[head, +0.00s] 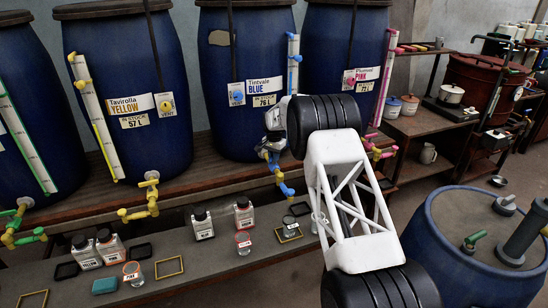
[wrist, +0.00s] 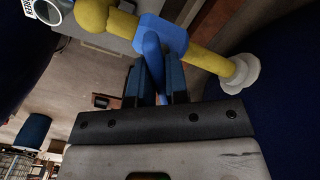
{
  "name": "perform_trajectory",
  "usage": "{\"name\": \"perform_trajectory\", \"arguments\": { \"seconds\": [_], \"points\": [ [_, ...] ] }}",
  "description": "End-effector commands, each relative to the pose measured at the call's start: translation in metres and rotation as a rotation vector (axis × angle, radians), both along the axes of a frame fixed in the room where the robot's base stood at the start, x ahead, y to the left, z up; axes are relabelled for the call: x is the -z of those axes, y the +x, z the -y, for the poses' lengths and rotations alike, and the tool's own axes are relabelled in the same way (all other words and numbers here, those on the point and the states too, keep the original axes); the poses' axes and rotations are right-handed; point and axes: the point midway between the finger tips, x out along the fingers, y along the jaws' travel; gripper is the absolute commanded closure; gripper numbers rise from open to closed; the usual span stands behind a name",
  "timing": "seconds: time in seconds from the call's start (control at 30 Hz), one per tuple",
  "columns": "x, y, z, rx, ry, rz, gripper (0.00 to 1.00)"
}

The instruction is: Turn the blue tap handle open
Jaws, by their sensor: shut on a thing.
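The blue tap handle (wrist: 152,50) shows in the wrist view as a blue block on a yellow pipe, with a lever between my fingers. My gripper (wrist: 161,75) is shut on this lever. The yellow pipe runs to a pale round flange at the right, against a dark blue surface. In the head view the tap (head: 276,164) sits low on the vat labelled Tintvale BLUE (head: 236,125), with blue and yellow parts. My gripper reaches it from above, and my arm hides part of the vat and tap.
Vats with yellow (head: 152,195) and green (head: 20,228) taps stand to the left, and a pink-labelled vat (head: 343,50) to the right. Bottles, jars and small frames stand on the low bench (head: 215,262). A blue drum (head: 465,275) stands at the front right.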

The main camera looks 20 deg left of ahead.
Motion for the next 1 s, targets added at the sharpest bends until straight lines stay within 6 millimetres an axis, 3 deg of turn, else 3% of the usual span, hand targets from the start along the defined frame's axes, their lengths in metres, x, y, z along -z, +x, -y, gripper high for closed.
{"name": "perform_trajectory", "arguments": {
  "seconds": [0.7,1.0],
  "points": [
    [-0.0002,0.0005,0.0004,-0.672,0.000,0.001,1.00],
    [-0.0015,0.0009,0.0000,-0.876,0.000,0.002,1.00]
  ]
}}
